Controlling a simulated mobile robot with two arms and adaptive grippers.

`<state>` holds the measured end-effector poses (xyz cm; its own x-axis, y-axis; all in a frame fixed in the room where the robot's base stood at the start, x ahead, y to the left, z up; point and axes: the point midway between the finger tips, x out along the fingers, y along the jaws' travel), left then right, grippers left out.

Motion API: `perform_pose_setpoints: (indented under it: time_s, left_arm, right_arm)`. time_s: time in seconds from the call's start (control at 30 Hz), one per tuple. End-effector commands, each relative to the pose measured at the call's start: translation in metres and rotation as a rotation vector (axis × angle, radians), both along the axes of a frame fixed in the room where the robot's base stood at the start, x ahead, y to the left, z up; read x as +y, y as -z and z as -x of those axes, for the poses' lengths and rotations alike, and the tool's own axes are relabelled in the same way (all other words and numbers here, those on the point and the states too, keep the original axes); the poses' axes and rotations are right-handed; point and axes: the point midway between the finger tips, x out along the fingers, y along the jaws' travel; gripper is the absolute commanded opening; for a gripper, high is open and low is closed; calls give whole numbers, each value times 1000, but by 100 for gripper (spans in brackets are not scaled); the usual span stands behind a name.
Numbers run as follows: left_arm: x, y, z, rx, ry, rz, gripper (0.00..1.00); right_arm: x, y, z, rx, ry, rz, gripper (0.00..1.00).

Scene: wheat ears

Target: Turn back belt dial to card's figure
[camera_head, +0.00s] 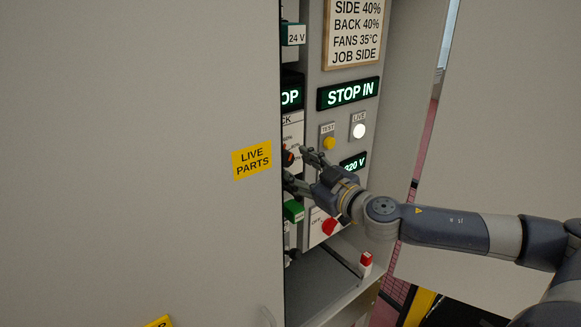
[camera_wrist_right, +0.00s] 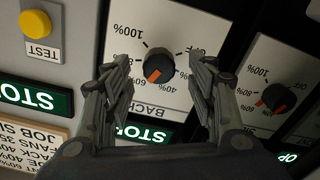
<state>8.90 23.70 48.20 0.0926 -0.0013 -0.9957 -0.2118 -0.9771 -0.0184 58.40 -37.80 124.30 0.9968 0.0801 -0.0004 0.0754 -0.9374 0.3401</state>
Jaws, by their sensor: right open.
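The card (camera_head: 355,32) at the top of the cabinet in the head view reads SIDE 40%, BACK 40%, FANS 35°C, JOB SIDE. The back belt dial (camera_wrist_right: 158,66) is a round black knob with an orange pointer mark, on a white plate labelled BACK in the right wrist view. That view is upside down; the exact figure at the pointer is hard to tell. My right gripper (camera_wrist_right: 160,60) is open, one finger on each side of the dial, with visible gaps. In the head view the right gripper (camera_head: 296,167) reaches into the cabinet. My left gripper is not in view.
A second dial (camera_wrist_right: 275,97) sits beside the back dial. A yellow TEST button (camera_head: 329,143), a lit LIVE lamp (camera_head: 359,131) and a red knob (camera_head: 329,226) are close by. A large grey door (camera_head: 140,200) with a LIVE PARTS label covers the cabinet's left part.

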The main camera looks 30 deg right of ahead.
Motion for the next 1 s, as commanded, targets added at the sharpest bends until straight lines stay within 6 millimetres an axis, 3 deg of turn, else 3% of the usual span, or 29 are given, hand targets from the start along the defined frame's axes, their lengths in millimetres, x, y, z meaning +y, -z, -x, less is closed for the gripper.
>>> perform_pose_setpoints:
  time_s: [0.07, 0.2, 0.5, 0.9, 0.93, 1.0]
  left_arm:
    - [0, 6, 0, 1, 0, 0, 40]
    - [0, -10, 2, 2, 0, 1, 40]
    - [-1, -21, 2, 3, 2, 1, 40]
    - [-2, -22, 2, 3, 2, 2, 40]
    - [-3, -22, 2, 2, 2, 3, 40]
    - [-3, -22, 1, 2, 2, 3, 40]
  right_arm:
    - [-1, 0, -3, -4, 3, 4, 52]
    - [-5, -5, -12, -3, 13, -3, 52]
    - [-1, -3, -27, -1, 7, -1, 52]
    - [1, 0, -29, 0, 2, 3, 52]
    - [1, 0, -29, 0, 2, 3, 50]
    - [1, 0, -29, 0, 2, 2, 34]
